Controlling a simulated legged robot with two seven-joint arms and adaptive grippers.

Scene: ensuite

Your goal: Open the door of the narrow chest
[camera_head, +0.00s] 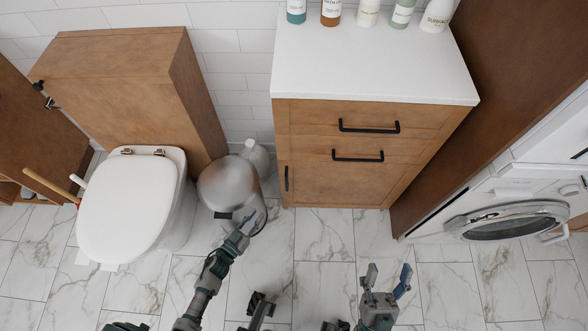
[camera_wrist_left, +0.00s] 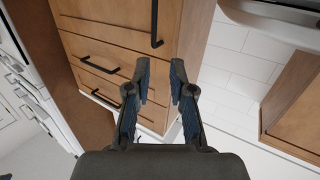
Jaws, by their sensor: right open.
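The narrow chest (camera_head: 335,185) is a wooden cabinet with a white top. Its lower door (camera_head: 335,187) appears closed, with a short upright black handle (camera_head: 287,178) at its left edge. In the left wrist view the chest is upside down, and the door handle (camera_wrist_left: 154,22) lies above and beyond the fingertips. My left gripper (camera_head: 252,219) is in front of and left of the chest, below the handle in the head view. Its fingers (camera_wrist_left: 160,80) are apart with nothing between them.
Two drawers with black bar handles (camera_head: 369,127) sit above the door. A metal bin (camera_head: 230,187) and a toilet (camera_head: 130,205) stand left of the chest. A washing machine (camera_head: 510,215) is at right. Bottles (camera_head: 331,10) stand on the chest top. The marble floor in front shows free room.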

